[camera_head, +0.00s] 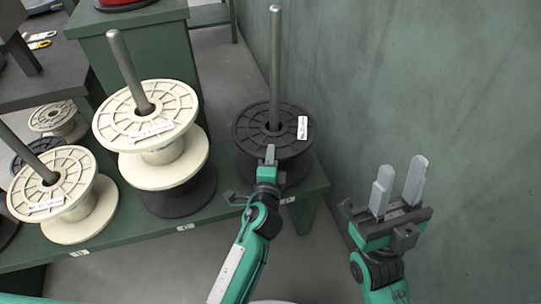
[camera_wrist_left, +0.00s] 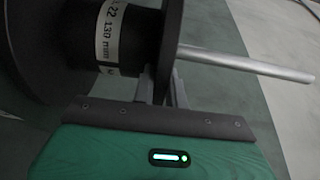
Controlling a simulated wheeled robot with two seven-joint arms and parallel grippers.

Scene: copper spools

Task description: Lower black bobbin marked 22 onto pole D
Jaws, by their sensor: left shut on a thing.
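A black bobbin (camera_head: 250,128) is around the rightmost metal pole (camera_head: 275,60), whose upper part stands well above its top flange. In the left wrist view, the bobbin's hub carries a white label (camera_wrist_left: 108,38) reading "22 130 mm", and the pole (camera_wrist_left: 245,65) sticks out past the flange (camera_wrist_left: 172,40). My left gripper (camera_head: 269,158) is at the bobbin's near side, shut on the flange edge. I cannot tell whether the bobbin's underside touches the bench. My right gripper (camera_head: 399,184) is open and empty, to the right, apart from the bobbin.
The green bench (camera_head: 130,238) carries a cream spool (camera_head: 148,117) above a black one (camera_head: 185,195) on the middle pole, and another cream spool (camera_head: 80,215) on the left pole. A green wall (camera_head: 430,70) rises close on the right.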

